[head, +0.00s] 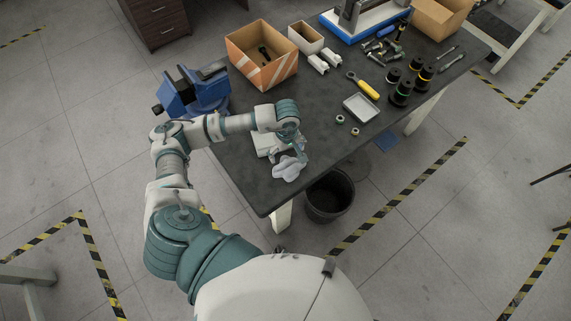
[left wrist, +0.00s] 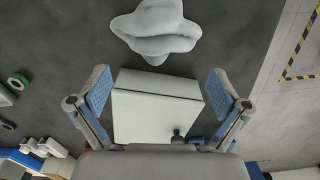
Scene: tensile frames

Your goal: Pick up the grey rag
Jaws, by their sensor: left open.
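The grey rag (head: 288,171) lies crumpled on the dark table near its front-left edge. In the left wrist view, the rag (left wrist: 157,29) is at the top, beyond the fingertips and touched by neither finger. My left gripper (head: 299,152) is above the table close to the rag; in the left wrist view, its two blue-padded fingers (left wrist: 158,92) are spread wide and empty. A white box (left wrist: 157,108) shows between and below the fingers; in the head view, the box (head: 266,143) is partly hidden by my arm. My right gripper is not in view.
On the dark table (head: 240,172) stand a blue vise (head: 195,92), a cardboard box (head: 262,56), a grey tray (head: 361,108) and several tools and spools. Two small rings (head: 347,125) lie right of the rag. A black bin (head: 330,195) stands below the front edge.

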